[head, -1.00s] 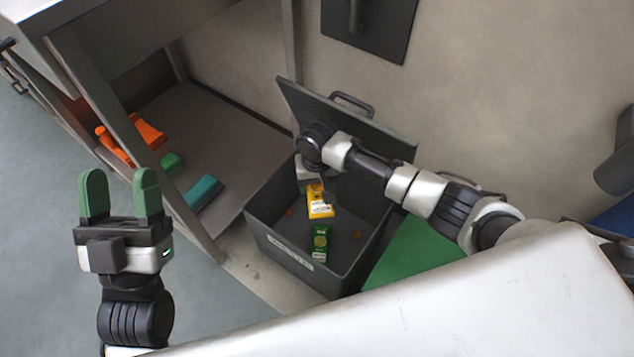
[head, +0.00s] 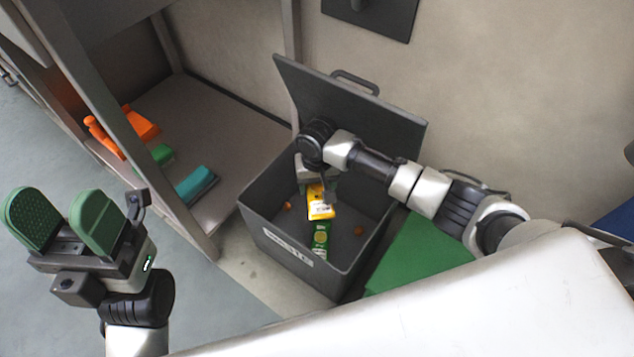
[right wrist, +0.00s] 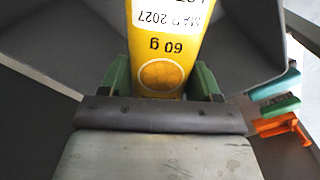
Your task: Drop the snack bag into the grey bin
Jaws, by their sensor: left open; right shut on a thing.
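The yellow snack bag (head: 320,207) hangs from my right gripper (head: 322,187) over the open grey bin (head: 290,245), within its rim in the head view. In the right wrist view the bag (right wrist: 165,45) stands between the green fingers of the right gripper (right wrist: 163,78), which is shut on it. Printed text, including "60 g", shows on it. The bin's lid (head: 345,115) is tipped up at the back. My left gripper (head: 65,222) is open and empty at the left, away from the bin.
A green packet (head: 320,240) and small orange-brown round things (head: 359,231) lie in the bin. Left of it, a shelf (head: 225,120) holds orange items (head: 142,125), a green item (head: 161,154) and a teal item (head: 197,184). A green surface (head: 420,250) lies right of the bin.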

